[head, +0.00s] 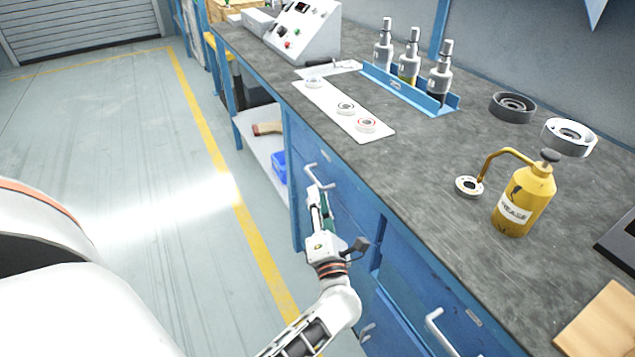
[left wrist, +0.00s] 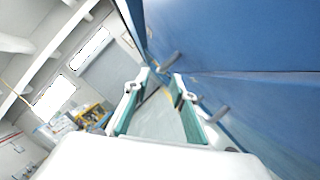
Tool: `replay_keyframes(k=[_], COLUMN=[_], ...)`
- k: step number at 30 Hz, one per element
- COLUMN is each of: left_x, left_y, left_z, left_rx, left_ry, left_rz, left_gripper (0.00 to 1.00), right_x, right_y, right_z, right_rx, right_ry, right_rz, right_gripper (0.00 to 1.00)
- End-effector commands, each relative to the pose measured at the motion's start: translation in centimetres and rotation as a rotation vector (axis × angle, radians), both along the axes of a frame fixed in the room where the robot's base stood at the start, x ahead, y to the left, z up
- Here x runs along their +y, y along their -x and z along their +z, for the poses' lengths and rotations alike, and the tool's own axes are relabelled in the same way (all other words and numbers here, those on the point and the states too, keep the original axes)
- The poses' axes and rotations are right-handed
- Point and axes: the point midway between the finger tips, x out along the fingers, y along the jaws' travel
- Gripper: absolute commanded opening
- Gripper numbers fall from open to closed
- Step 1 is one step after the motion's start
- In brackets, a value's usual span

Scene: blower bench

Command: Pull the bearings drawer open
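The blue bench front has drawers with pale bar handles; I cannot read which one is the bearings drawer. The upper left drawer (head: 345,193) has a handle (head: 316,174) right by my left gripper (head: 319,194). In the head view the fingertips overlap the lower part of this handle. In the left wrist view my left gripper (left wrist: 158,82) is open, with its green-lined fingers apart and nothing between them. The drawer looks shut. My right gripper is not in view.
On the worktop are a white mat (head: 380,131) with several rings, a blue rack (head: 433,102) of bottles, a yellow grease can (head: 524,200) and a control box (head: 306,33). Another drawer handle (head: 438,330) is nearer. The floor left of the bench is clear.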

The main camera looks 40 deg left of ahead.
Motion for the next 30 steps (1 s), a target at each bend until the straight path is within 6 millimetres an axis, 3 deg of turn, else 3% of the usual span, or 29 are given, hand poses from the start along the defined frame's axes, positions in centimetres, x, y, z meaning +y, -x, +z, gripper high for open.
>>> replay_keyframes(k=[9, 22, 23, 25, 26, 30], left_x=[3.5, 4.4, 4.4, 4.4, 4.4, 4.4], left_y=[-3.0, -3.8, -3.8, -3.8, -3.8, -3.8], left_z=[1.0, 1.3, 1.3, 1.3, 1.3, 1.3], left_rx=[0.002, 0.003, 0.003, 0.003, 0.003, 0.003], left_ry=[-0.004, -0.003, -0.003, -0.004, -0.004, -0.004], left_rz=[0.0, -0.001, -0.001, -0.001, -0.001, -0.001], left_gripper=[0.25, 0.25, 0.22, 0.04, 0.0, 0.0], right_x=[0.2, 0.3, 0.3, 0.3, 0.3, 0.3], right_y=[-0.1, -0.1, -0.1, -0.1, -0.1, -0.1], right_z=[0.1, 0.2, 0.2, 0.2, 0.2, 0.2], right_rx=[-0.002, -0.004, -0.004, -0.004, -0.004, -0.004], right_ry=[-0.01, -0.012, -0.012, -0.013, -0.013, -0.013], right_rz=[-0.001, -0.001, -0.001, -0.001, -0.001, -0.001], right_gripper=[0.0, 0.0, 0.0, 0.0, 0.0, 0.0])
